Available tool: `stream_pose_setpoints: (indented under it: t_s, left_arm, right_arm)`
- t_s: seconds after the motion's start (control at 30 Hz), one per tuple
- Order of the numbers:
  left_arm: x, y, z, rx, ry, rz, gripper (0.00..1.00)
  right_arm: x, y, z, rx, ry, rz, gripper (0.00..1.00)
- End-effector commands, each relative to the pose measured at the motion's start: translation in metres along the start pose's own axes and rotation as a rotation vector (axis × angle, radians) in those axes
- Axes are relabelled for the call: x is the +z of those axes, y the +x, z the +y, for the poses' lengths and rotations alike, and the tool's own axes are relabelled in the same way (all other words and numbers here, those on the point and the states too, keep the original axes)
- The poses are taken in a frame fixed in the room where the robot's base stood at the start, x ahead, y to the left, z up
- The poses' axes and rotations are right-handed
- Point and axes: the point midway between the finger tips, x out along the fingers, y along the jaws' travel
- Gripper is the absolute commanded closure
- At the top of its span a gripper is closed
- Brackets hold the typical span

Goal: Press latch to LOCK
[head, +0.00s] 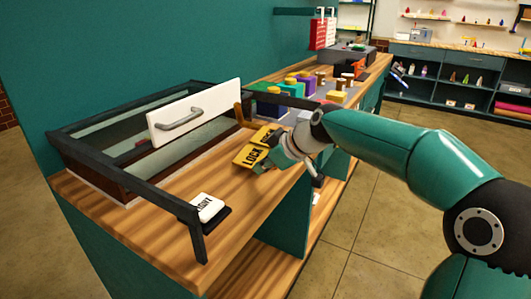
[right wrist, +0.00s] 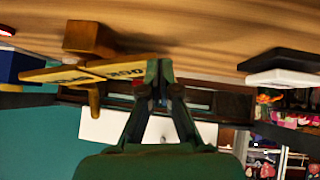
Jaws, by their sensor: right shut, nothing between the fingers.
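A yellow plate with black LOCK lettering (head: 252,156) sits on the wooden bench beside the glass-topped case. A second yellow plate (head: 264,135) lies just behind it; its lettering is partly covered by my arm. My right gripper (head: 268,163) is at the right edge of the LOCK plate, fingers together and empty. In the right wrist view the closed fingertips (right wrist: 159,68) are beside the yellow plates (right wrist: 85,73); contact cannot be told. My left gripper is out of view.
The dark-framed case (head: 110,125) has a white front with a grey handle (head: 180,120). A white-topped black switch labelled LIGHT (head: 207,207) sits near the bench's front. Coloured blocks (head: 292,88) stand farther back. The bench between switch and LOCK plate is clear.

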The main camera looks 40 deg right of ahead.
Motion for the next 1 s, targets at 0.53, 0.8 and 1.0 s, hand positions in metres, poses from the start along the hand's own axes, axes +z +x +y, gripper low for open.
stream_pose_setpoints:
  t_s: [0.53, 0.8, 1.0]
  left_arm:
    - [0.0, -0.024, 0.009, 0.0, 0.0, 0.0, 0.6]
    - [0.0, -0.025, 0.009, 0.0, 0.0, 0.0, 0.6]
    - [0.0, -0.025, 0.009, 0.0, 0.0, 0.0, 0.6]
  right_arm:
    - [-0.027, -0.091, -0.006, 0.007, 0.0, 0.007, 1.0]
    - [-0.027, -0.123, -0.009, 0.004, 0.0, 0.005, 1.0]
    - [-0.027, -0.126, -0.009, 0.002, -0.001, 0.004, 1.0]
